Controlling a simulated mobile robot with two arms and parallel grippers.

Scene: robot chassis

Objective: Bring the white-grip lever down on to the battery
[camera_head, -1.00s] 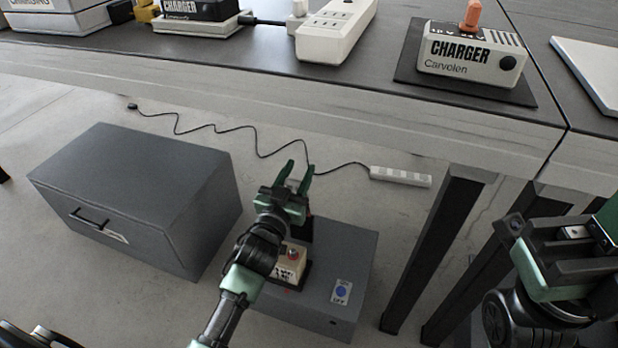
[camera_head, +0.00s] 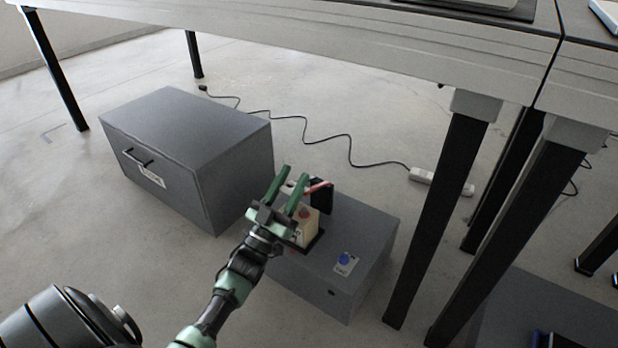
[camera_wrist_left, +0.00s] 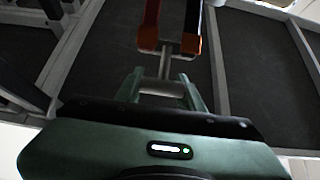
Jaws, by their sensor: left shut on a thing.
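My left gripper (camera_head: 287,181) reaches over the grey chassis box, its green fingers shut on the lever's pale grip. In the left wrist view the lever grip (camera_wrist_left: 162,89) lies crosswise between the fingertips (camera_wrist_left: 162,84), with a metal rod and red-orange arms (camera_wrist_left: 150,35) beyond it. In the head view the red lever arm (camera_head: 318,187) runs from the grip to a black upright bracket (camera_head: 322,198). The lever is raised above the cream battery (camera_head: 306,232), which has a red terminal on top and is partly hidden by my gripper. My right gripper is out of view.
The grey chassis box (camera_head: 345,295) carries a blue button (camera_head: 344,258). A larger grey drawer cabinet (camera_head: 185,140) stands to the left. Black table legs (camera_head: 440,200) stand to the right. A power strip (camera_head: 440,182) and cable lie on the floor behind.

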